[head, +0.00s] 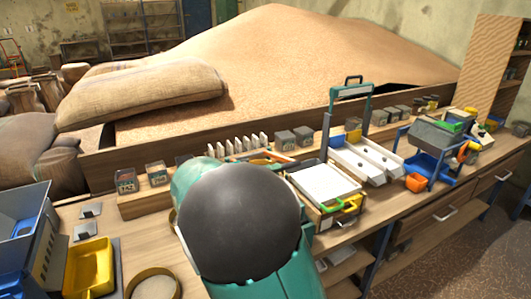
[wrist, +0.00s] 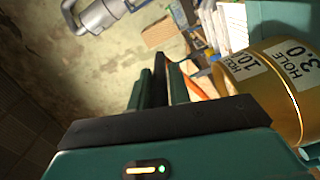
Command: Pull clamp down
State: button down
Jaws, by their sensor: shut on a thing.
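My gripper (wrist: 160,78) shows in the wrist view with its fingers closed together; what they hold is mostly hidden, and I take it to be the clamp. A thin orange bar (wrist: 191,86) shows just beside the fingertips. Gold sieves (wrist: 262,83) with labels reading "HOLE 3.0" and "HOLE 10" stand close to the right of the fingers, apart from them. In the head view my dark arm joint covers the gripper and most of the sieves. An orange bar (head: 275,155) and a teal frame piece show just behind that joint.
A white tray (head: 323,183) and a teal upright frame (head: 349,92) stand right of my arm. Sample boxes line the back edge, before a grain heap (head: 270,50).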

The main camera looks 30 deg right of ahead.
jog(key=shift+a+f+m+t, duration=0.15)
jog(key=shift+f+m, duration=0.35)
jog(key=shift+f, duration=1.05)
jog(key=shift+a+f+m+t, duration=0.1)
jog(key=shift+f+m+t, duration=0.3)
jog(key=shift+f, duration=1.1)
jog(key=c, duration=1.7)
grip_release()
jog(key=o, duration=0.3)
jog(key=shift+w+f+g, duration=0.1)
jog(key=shift+g, duration=0.25)
jog(key=shift+o, duration=0.2)
jog(key=shift+s+d, duration=0.15)
jog(key=shift+s, duration=0.1)
jog(key=a, duration=1.3)
jog(key=shift+a, duration=0.4)
